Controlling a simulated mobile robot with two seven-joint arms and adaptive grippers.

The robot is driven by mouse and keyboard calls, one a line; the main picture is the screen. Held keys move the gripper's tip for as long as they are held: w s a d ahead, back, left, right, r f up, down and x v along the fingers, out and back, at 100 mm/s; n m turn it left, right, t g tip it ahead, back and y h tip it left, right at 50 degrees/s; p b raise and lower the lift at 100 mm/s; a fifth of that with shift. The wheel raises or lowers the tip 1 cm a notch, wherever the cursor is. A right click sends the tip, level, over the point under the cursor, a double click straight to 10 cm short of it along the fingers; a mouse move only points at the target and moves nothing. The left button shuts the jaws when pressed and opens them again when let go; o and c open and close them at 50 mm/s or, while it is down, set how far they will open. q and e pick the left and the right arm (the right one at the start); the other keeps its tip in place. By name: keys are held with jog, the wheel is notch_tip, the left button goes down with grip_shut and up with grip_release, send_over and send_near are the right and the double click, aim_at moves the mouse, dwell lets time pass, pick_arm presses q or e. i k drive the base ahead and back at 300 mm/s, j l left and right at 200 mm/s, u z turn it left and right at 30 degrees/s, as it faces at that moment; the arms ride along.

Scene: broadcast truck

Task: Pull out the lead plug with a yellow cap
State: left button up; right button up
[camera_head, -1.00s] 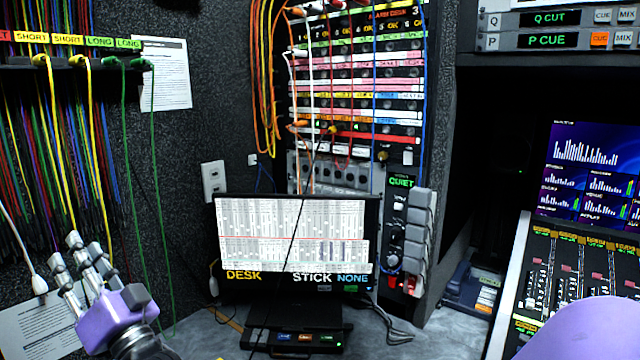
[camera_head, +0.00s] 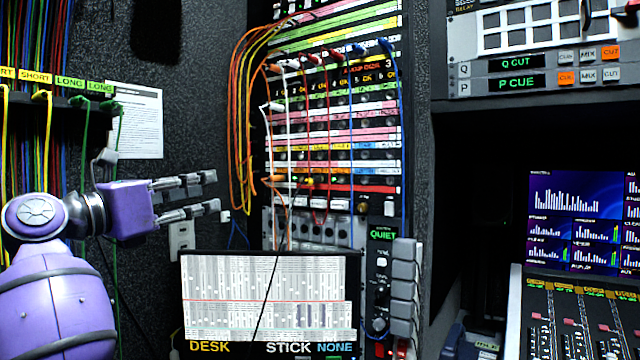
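A small yellow-capped plug (camera_head: 308,181) sits low in the patch bay (camera_head: 335,151), near the red strip. A thin black lead seems to run from it down across the screen; its exact join is too small to tell.
Orange, white, red and blue leads (camera_head: 240,120) hang over the bay around the plug. A monitor (camera_head: 215,290) stands below it. Grey blocks (camera_head: 404,290) stand at lower right. Hanging cables (camera_head: 45,150) and a paper sheet (camera_head: 140,120) are at left.

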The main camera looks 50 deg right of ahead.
aim_at(318, 179)
jog(key=l, duration=1.3)
